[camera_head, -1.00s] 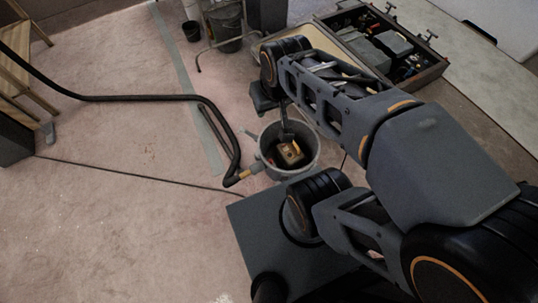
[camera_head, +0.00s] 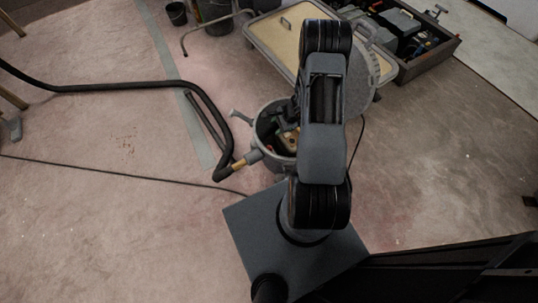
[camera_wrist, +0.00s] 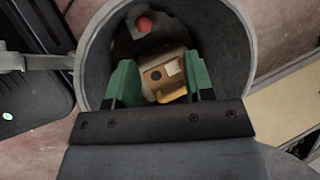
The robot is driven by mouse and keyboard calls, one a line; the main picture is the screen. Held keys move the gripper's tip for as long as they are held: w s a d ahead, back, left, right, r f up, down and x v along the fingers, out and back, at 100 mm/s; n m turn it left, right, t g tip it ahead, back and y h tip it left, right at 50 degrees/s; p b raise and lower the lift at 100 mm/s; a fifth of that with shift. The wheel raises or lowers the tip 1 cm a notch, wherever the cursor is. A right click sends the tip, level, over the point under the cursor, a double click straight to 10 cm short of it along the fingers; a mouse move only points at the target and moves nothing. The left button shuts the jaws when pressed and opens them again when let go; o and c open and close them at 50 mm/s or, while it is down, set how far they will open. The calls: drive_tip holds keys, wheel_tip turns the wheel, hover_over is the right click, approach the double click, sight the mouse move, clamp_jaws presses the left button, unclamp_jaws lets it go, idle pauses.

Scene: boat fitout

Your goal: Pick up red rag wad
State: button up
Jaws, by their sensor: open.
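A small red, rounded thing (camera_wrist: 143,24), which may be the red rag wad, shows in the wrist view near the far wall inside a grey round drum (camera_wrist: 94,60). A tan and yellow block-like object (camera_wrist: 163,76) lies in the drum, below the red thing in the picture. My gripper (camera_wrist: 161,80) has two green fingers spread apart over the drum mouth, one on each side of the tan object, with nothing held.
A black hose (camera_head: 140,86) runs across the floor to the drum's left side. A tan-topped panel (camera_head: 274,42) and a toolbox of tools (camera_head: 440,52) are behind to the right. A bucket (camera_head: 218,14) stands at the back. The floor at left is mostly clear.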

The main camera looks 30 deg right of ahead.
drive_tip(key=m+b, duration=0.2)
approach(270, 148)
drive_tip(key=b+x, duration=0.1)
drive_tip(key=x, duration=0.3)
drive_tip(key=shift+w+d+b, duration=0.1)
drive_tip(key=shift+w+b, duration=0.1)
drive_tip(key=shift+b, duration=0.1)
drive_tip(key=shift+s+b+x, duration=0.2)
drive_tip(key=shift+b+x, duration=1)
drive_tip(key=shift+x, duration=2)
drive_tip(key=c, duration=0.3)
drive_tip(key=shift+w, duration=0.1)
drive_tip(key=c, duration=0.5)
